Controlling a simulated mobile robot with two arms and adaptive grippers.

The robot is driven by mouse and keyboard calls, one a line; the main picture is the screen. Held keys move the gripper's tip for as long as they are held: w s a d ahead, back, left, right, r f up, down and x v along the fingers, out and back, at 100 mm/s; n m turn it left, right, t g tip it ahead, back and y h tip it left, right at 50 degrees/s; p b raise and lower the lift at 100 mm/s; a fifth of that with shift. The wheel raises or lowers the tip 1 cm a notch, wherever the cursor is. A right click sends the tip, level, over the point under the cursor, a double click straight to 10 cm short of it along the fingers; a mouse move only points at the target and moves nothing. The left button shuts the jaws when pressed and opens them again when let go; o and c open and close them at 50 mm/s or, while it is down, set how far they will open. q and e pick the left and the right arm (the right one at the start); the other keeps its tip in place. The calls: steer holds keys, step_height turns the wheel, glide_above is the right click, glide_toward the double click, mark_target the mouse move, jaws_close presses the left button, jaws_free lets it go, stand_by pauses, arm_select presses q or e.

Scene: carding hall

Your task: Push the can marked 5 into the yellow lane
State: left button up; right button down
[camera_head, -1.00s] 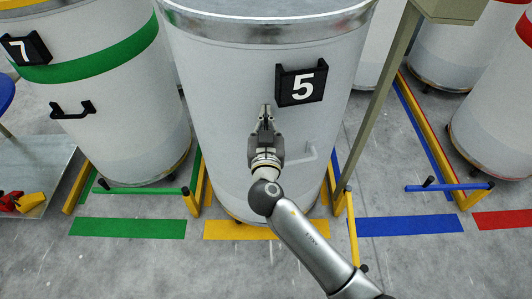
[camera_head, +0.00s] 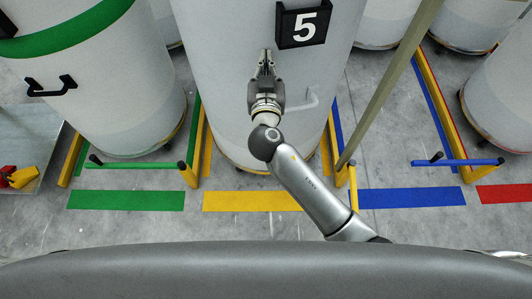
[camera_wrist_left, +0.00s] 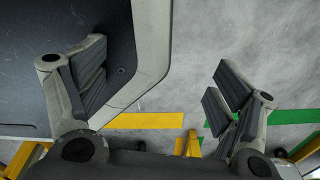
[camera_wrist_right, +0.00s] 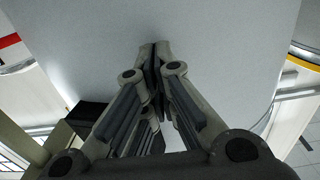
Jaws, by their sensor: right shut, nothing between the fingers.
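The can marked 5 (camera_head: 225,80) is a big white cylinder standing upright in the middle of the head view, its top cut off. A black plate (camera_head: 303,24) carries its number. Its base stands between the yellow rails (camera_head: 207,150) of the yellow lane, behind the yellow floor strip (camera_head: 252,201). My right gripper (camera_head: 265,56) is shut and empty, its tips at the can's front wall, left of the handle. In the right wrist view the closed tips (camera_wrist_right: 154,50) meet the pale wall; exact contact is hard to tell. My left gripper (camera_wrist_left: 162,88) is open and empty above the floor.
A can with a green band (camera_head: 110,90) stands on the left behind a green bar (camera_head: 130,165). On the right are an olive post (camera_head: 392,80), a blue bar (camera_head: 455,162) and blue and red strips. Open grey floor lies in front.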

steer(key=shift+w+d+r+b, duration=0.1)
steer(key=shift+w+d+b, duration=0.1)
steer(key=shift+w+b, duration=0.7)
steer(key=shift+w+d+b, duration=0.15)
steer(key=shift+w+b, duration=0.2)
steer(key=shift+w, duration=1)
steer(key=shift+w+d+r+b, duration=0.1)
steer(key=shift+w+d+b, duration=0.1)
steer(key=shift+w+b, duration=0.7)
steer(key=shift+w+f, duration=0.1)
steer(key=shift+w, duration=0.55)
arm_select(q)
steer(key=f, duration=0.2)
steer(key=w+f, duration=0.1)
steer(key=f, duration=0.1)
steer(key=shift+d, duration=0.25)
arm_select(e)
steer(key=s, duration=1.1)
steer(key=shift+s, duration=0.2)
